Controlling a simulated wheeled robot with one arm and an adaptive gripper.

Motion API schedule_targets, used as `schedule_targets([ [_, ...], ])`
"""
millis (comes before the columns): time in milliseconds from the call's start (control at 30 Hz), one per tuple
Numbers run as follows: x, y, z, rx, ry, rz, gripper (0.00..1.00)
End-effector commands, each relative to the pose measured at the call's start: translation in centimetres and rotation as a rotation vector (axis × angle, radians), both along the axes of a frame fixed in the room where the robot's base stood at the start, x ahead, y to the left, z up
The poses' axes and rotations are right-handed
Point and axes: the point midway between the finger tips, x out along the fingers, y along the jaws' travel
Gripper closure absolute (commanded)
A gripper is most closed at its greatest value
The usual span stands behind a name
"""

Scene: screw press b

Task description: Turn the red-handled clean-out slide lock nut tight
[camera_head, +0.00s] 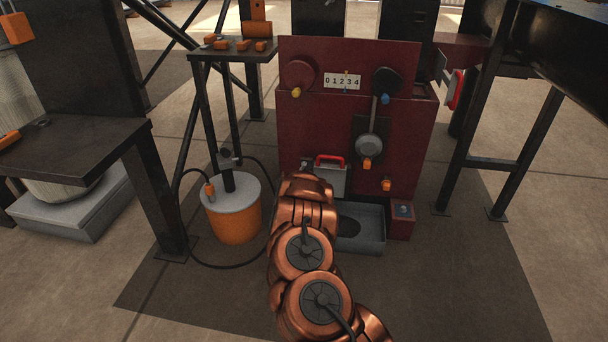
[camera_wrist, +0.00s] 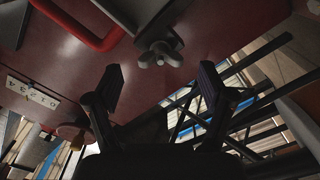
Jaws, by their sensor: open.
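The clean-out slide is a grey plate (camera_head: 338,182) with a red handle (camera_head: 330,158), low on the front of the dark red machine. The red handle (camera_wrist: 88,28) is at the upper left in the wrist view. The lock nut (camera_wrist: 159,53), a grey winged nut, sits on the red panel beside the slide plate's edge. In the head view the lock nut (camera_head: 304,165) is small, just left of the slide. My gripper (camera_wrist: 161,82) is open and empty, its fingers apart below the nut in the wrist view, not touching it. My arm hides the gripper in the head view.
A grey tray (camera_head: 364,243) stands on the floor below the slide, with a small red box (camera_head: 401,220) to its right. An orange bucket (camera_head: 232,221) with a hose stands at left. A counter (camera_head: 342,81) and knobs are higher on the panel.

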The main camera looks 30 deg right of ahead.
Motion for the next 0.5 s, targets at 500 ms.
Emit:
schedule_targets([
  [500,1.4,-1.7,-0.1,0.002,0.003,-0.004,0.19],
])
